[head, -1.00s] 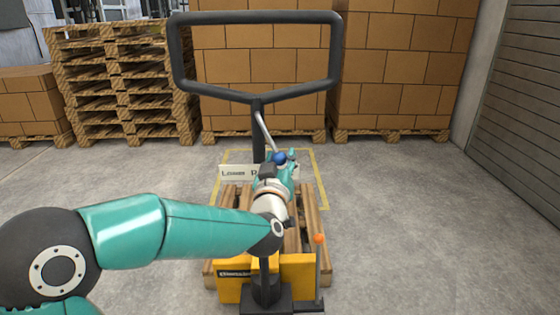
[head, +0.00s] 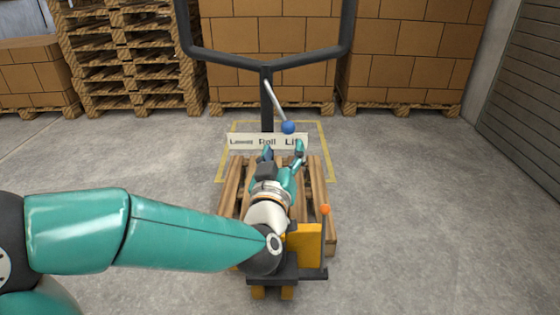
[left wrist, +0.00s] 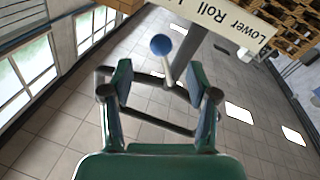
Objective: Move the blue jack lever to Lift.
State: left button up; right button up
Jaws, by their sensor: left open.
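The blue ball knob (head: 288,127) tops a thin grey lever (head: 275,103) that slants down to the right from the dark jack post. It sits just above the "Lift" end of the white label (head: 267,141), which reads Lower, Roll, Lift. My left gripper (head: 283,151) is open and empty just below the knob, apart from it. In the left wrist view the knob (left wrist: 161,46) shows beyond the two spread fingertips (left wrist: 160,75), and the lever runs down from it between the fingers. My right gripper is not in view.
The dark handle frame (head: 266,64) rises behind the lever. Stacked pallets (head: 130,60) and cartons (head: 410,50) stand behind. The floor at right is clear.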

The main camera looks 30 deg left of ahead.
pick_arm(q)
jog(key=shift+v, duration=1.45)
notch_tip(320, 180, down, 33)
jog(key=d+m+g+h, duration=0.2)
jog(key=m+g+h, duration=0.25)
jog(key=g, duration=0.25)
jog(key=s+d+f+m+g+h, duration=0.1)
jog(key=s+d+f+g+h, duration=0.3)
jog(key=s+f, duration=0.4)
jog(key=s+d+f+g+h, duration=0.1)
jog(key=s+d+f+g, duration=0.2)
jog(key=s+d+f, duration=0.45)
jog(key=s+d+f+g+h, duration=0.2)
jog(key=s+g, duration=0.1)
jog(key=s, duration=0.1)
notch_tip(320, 180, up, 29)
jog(key=p, duration=2.9)
jog(key=shift+s+a, duration=0.15)
jog(key=shift+a, duration=0.1)
